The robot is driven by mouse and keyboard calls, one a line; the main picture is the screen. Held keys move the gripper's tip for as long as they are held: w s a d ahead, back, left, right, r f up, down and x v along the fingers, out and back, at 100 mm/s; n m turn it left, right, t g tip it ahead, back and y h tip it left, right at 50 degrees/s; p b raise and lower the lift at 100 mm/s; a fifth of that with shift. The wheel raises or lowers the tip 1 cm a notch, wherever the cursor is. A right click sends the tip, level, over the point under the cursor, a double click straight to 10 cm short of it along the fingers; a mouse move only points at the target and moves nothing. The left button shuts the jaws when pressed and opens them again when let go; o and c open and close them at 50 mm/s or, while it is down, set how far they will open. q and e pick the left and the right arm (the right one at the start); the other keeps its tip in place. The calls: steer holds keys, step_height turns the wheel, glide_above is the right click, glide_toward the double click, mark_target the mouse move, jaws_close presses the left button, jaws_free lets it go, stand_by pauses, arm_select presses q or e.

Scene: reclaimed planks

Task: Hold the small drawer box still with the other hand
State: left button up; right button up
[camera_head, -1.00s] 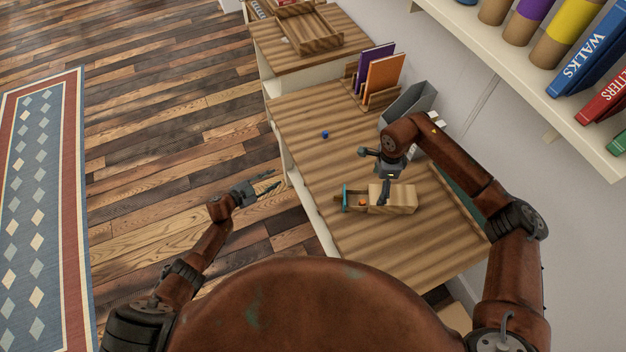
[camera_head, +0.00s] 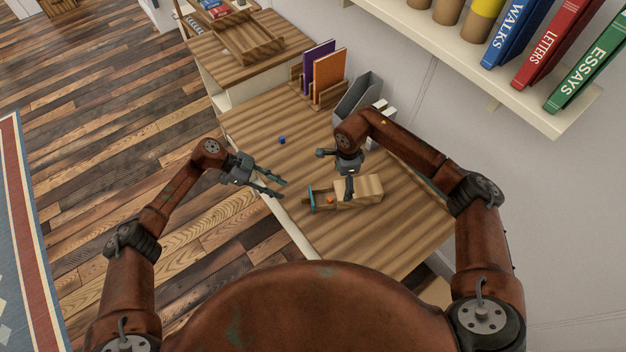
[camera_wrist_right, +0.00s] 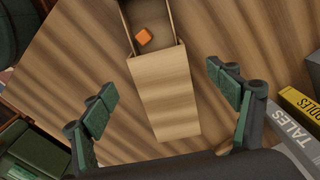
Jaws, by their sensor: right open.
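The small drawer box (camera_head: 366,188) is light wood and lies on the desk. Its drawer (camera_head: 312,200), with a teal front, is pulled out to the left, and an orange cube (camera_head: 330,200) sits inside. In the right wrist view the box (camera_wrist_right: 165,97) lies between my right fingers, with a gap on each side, and the orange cube (camera_wrist_right: 143,36) shows in the drawer. My right gripper (camera_head: 348,188) is open over the box; it also shows in the right wrist view (camera_wrist_right: 161,79). My left gripper (camera_head: 281,187) is open and empty, left of the drawer front near the desk's edge.
A small blue cube (camera_head: 282,140) lies on the desk (camera_head: 262,122). A rack with a purple book (camera_head: 318,62) and an orange book (camera_head: 329,76), and a grey file holder (camera_head: 358,98), stand at the back. A book shelf (camera_head: 520,110) overhangs the right.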

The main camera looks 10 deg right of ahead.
mark_target(342, 190)
step_height(342, 190, down, 6)
steer(key=shift+f, duration=0.25)
steer(key=shift+c, duration=0.3)
steer(key=c, duration=1.4)
steer(key=shift+c, duration=0.2)
